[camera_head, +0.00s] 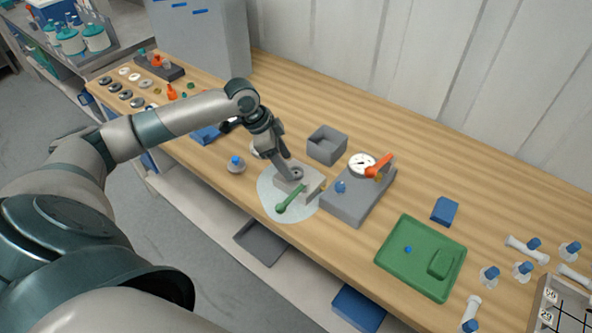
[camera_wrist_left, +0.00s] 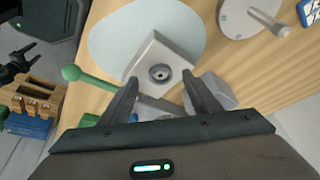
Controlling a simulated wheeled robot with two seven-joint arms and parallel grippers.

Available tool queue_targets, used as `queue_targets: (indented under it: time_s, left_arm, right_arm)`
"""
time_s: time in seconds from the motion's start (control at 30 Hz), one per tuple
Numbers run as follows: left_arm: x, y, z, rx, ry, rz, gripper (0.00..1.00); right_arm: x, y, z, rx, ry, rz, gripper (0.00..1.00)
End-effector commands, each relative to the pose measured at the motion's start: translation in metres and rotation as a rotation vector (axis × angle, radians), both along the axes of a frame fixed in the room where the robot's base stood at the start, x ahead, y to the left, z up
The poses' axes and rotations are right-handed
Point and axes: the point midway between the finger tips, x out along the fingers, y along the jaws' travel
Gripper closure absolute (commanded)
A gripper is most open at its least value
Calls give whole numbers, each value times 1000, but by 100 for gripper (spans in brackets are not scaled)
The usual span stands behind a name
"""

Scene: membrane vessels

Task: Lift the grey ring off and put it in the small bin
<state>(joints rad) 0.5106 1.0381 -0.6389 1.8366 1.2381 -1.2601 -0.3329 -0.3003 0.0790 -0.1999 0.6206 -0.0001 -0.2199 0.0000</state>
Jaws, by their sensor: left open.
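The grey ring (camera_head: 296,172) sits around a socket on top of a pale grey block, which rests on a round pale mat (camera_head: 270,205). In the left wrist view the ring (camera_wrist_left: 160,73) shows from above, flat on the block (camera_wrist_left: 172,50). A green-handled lever (camera_head: 290,200) sticks out from the block. My left gripper (camera_head: 286,165) is over the block, close to the ring. In the left wrist view its fingers (camera_wrist_left: 162,98) are apart, with nothing seen held. The small grey bin (camera_head: 327,146) stands open behind the block and looks empty. My right gripper is not seen.
A grey stand with a dial and orange handle (camera_head: 358,190) is right of the block. A green tray (camera_head: 420,258) and several blue-capped vessels (camera_head: 522,270) are farther right. A blue-topped part (camera_head: 236,165) is left of the mat. The back of the table is mostly clear.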

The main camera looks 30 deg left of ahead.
Motion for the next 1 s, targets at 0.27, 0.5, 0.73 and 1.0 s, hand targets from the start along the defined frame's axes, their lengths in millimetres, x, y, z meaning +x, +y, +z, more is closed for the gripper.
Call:
queue_targets:
  time_s: [0.27,0.5,0.73,1.0]
  left_arm:
    - [8,-10,-25,0,1,0,43]
    - [8,-10,-28,2,0,-1,43]
    - [8,-10,-27,2,0,-1,43]
    - [8,-10,-27,2,0,-1,87]
  right_arm:
    - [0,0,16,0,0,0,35]
    - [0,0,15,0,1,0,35]
    - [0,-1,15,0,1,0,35]
    - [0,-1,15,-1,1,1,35]
